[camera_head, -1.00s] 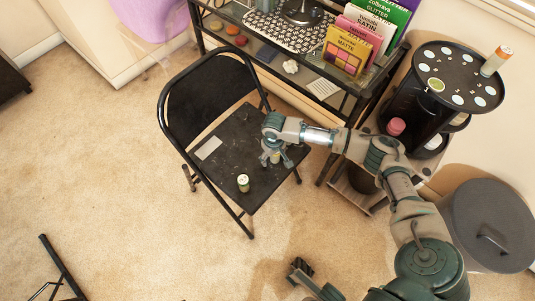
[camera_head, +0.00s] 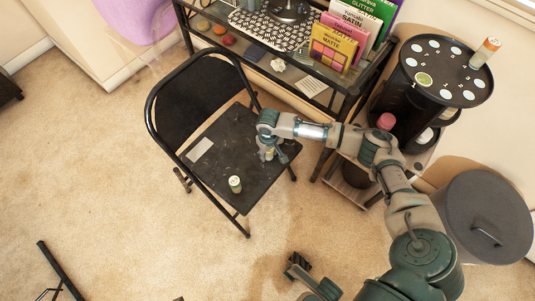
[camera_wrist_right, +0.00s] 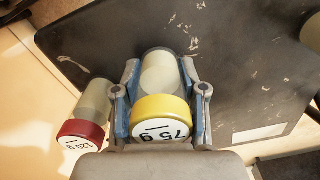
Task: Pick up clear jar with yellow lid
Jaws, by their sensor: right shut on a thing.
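The clear jar with the yellow lid (camera_wrist_right: 160,118) is between the two fingers of my right gripper (camera_wrist_right: 160,92) in the right wrist view. The fingers are shut on its sides, and its lid faces the camera. In the head view my right gripper (camera_head: 270,151) is over the black chair seat, and the jar is mostly hidden under it. I cannot tell whether the jar touches the seat. My left gripper (camera_head: 298,265) seems to show only in part at the bottom of the head view, and its jaws are unclear.
A green jar (camera_head: 235,184) stands on the chair seat (camera_head: 215,165). A shelf desk (camera_head: 345,85), a black round carousel (camera_head: 400,95) and a grey bin (camera_head: 485,215) are on the right.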

